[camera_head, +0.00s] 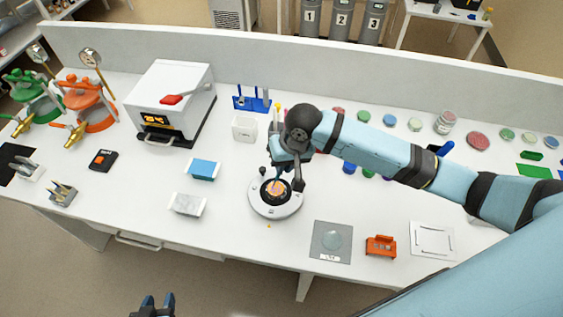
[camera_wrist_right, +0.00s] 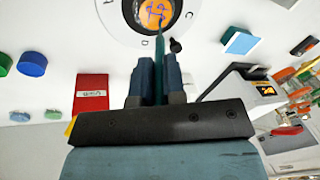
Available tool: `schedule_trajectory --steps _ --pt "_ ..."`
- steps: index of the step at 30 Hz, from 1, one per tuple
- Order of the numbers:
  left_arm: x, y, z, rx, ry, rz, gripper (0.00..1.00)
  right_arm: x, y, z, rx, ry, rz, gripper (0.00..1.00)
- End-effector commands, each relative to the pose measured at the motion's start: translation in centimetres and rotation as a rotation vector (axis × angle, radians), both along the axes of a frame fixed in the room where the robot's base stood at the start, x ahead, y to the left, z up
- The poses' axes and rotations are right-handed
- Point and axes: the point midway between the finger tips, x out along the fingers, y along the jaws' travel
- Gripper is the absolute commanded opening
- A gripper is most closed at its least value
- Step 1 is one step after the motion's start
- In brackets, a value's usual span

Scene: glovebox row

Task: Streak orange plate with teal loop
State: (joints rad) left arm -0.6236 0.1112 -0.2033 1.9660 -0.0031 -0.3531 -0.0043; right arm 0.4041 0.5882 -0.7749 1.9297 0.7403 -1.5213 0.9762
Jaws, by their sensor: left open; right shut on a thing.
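The orange plate (camera_head: 273,189) lies in the dark holder on top of a round white turntable (camera_head: 262,208). In the right wrist view the orange plate (camera_wrist_right: 152,12) shows blue streak lines on its surface. My right gripper (camera_wrist_right: 157,70) is shut on the teal loop (camera_wrist_right: 160,45), whose tip reaches to the plate's edge area; I cannot tell if it touches. In the head view my right gripper (camera_head: 287,160) is just above the turntable. My left gripper (camera_head: 153,303) is open and empty, low at the front edge of the view, off the table.
A blue rack (camera_head: 250,103) and a white box (camera_head: 244,129) stand behind the turntable. A blue block (camera_head: 203,169) and a white block (camera_head: 187,204) lie to its left. A grey mat (camera_head: 331,242) and an orange tray (camera_head: 380,247) lie front right. Several coloured dishes stand behind my right arm.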

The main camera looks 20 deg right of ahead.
Motion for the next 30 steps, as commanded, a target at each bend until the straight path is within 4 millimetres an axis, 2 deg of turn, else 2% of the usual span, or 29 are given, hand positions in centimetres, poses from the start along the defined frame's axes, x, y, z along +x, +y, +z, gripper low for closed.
schedule_trajectory --steps 30 --pt "0.01 0.00 -0.01 0.000 0.000 0.000 0.43 -0.45 -0.78 0.04 0.000 0.000 0.000 0.00"
